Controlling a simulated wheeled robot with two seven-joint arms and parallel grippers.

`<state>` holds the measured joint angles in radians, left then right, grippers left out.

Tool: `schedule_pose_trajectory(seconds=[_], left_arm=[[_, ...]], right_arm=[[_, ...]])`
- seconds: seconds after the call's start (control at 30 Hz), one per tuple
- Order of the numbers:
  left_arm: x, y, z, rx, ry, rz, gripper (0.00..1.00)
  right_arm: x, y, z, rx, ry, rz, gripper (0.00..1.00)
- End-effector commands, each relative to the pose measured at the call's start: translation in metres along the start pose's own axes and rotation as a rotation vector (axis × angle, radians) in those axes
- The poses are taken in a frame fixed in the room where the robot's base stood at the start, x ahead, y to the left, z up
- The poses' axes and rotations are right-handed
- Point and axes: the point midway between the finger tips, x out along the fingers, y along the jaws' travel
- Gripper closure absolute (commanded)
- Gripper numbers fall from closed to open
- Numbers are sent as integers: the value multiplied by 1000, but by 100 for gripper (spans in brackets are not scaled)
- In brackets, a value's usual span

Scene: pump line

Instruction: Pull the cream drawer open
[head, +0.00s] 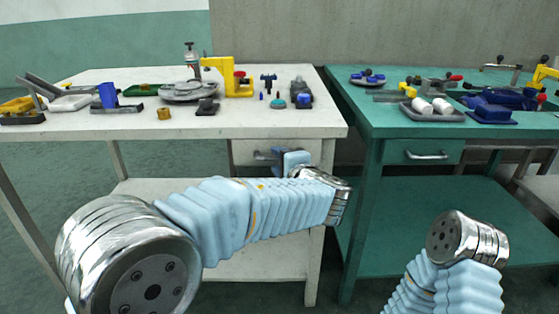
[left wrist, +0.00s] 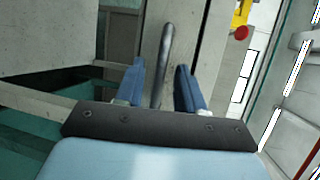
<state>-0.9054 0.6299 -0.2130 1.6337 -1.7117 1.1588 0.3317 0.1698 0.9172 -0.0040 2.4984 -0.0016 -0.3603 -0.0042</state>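The cream drawer (head: 242,152) sits under the right end of the cream table's top; my left arm and gripper hide part of its front in the head view. In the left wrist view its pale front (left wrist: 186,28) carries a dark bar handle (left wrist: 165,58). My left gripper (head: 265,155) is at the drawer front. Its two blue fingers (left wrist: 158,84) are apart, one on each side of the handle, with a gap visible on both sides. The drawer looks closed. My right gripper is not in view; only part of that arm shows at lower right.
The cream table (head: 130,129) holds tools and parts, including a yellow clamp-like frame (head: 240,84). A green table (head: 385,122) stands close to its right, with its own drawer (head: 400,153) and a silver handle. A lower shelf (head: 275,250) lies below the cream drawer.

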Motion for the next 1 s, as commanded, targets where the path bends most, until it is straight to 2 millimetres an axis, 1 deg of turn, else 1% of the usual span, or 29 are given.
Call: schedule_pose_trajectory(seconds=[0.27, 0.3, 0.53, 0.57, 0.87, 1.0], left_arm=[[3, 0, 0, 0, 0, 0, 62], [3, 0, 0, 0, 0, 0, 63], [2, 0, 0, 0, 0, 0, 99], [2, 0, 0, 0, 0, 0, 100], [2, 0, 0, 0, 0, 0, 100], [-1, 2, 1, 0, 1, 1, 100]], right_arm=[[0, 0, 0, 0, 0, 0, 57], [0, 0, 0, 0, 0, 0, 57], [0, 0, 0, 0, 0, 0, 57], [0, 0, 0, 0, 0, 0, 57], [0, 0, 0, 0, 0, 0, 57], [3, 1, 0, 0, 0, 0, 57]])
